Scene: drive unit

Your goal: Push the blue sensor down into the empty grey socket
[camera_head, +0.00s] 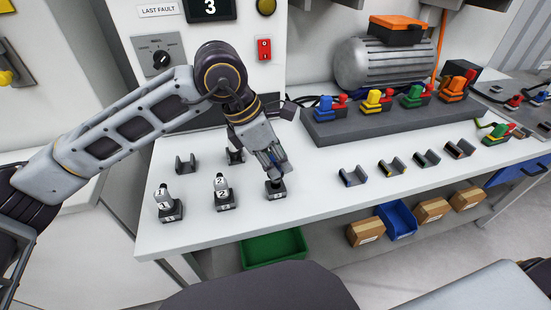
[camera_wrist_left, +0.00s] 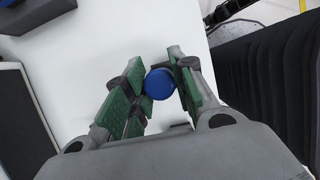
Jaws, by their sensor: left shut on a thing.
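My left gripper (camera_head: 277,176) is shut on the blue sensor, whose round blue top (camera_wrist_left: 159,84) shows between the green-padded fingertips (camera_wrist_left: 158,88) in the left wrist view. In the head view the fingers point down over a small dark block (camera_head: 276,191) near the bench's front edge and hide most of the sensor. I cannot tell whether the sensor touches this block or is in it, nor whether the block is the grey socket; any opening in it is hidden. My right gripper is not in view.
Blocks with numbered pale cylinders, 1 (camera_head: 163,195) and 2 (camera_head: 221,187), stand left of the gripper. Small dark holders (camera_head: 186,163) sit behind them. Several open clips (camera_head: 353,176) lie to the right. A grey rack (camera_head: 345,131) with coloured connectors stands behind. A green bin (camera_head: 273,249) sits below.

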